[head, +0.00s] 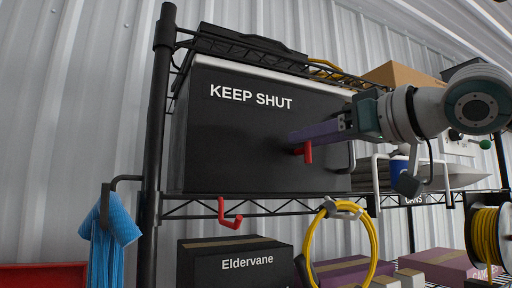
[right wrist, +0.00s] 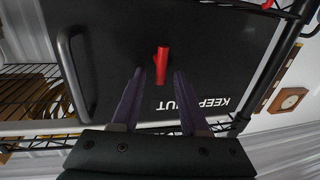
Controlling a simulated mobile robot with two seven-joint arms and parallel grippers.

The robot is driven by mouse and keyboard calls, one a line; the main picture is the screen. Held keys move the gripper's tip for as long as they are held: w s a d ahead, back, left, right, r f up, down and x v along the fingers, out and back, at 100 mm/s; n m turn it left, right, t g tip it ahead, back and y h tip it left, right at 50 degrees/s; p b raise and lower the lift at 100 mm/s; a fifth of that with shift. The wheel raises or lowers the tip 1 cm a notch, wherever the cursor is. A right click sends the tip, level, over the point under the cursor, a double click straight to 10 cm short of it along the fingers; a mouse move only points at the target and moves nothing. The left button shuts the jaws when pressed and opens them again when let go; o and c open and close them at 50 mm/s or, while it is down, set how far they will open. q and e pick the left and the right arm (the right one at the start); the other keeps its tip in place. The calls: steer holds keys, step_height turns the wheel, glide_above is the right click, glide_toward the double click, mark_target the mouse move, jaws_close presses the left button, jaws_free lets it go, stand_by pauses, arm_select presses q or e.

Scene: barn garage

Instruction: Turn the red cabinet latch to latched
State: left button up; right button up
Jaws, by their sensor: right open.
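The red cabinet latch (head: 308,153) is on the front of the black "KEEP SHUT" cabinet (head: 230,140). Its short red bar points down in the head view. My right gripper (head: 292,137) reaches in from the right, with its purple fingers at the latch, and partly hides it. In the right wrist view the latch (right wrist: 161,64) shows between the two spread purple fingertips (right wrist: 158,72). The right gripper is open; I cannot tell whether a finger touches the latch. The left gripper is not in view.
A grey door handle (head: 350,158) is right of the latch. A red hook (head: 229,215) hangs below the cabinet. A yellow cable coil (head: 317,240) and a blue cloth (head: 108,240) hang from the wire rack. Boxes (head: 235,262) stand on the lower shelf.

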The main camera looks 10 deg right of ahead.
steer(key=shift+s, duration=0.1)
jaws_close()
steer(key=shift+d, duration=0.1)
stand_by(0.4)
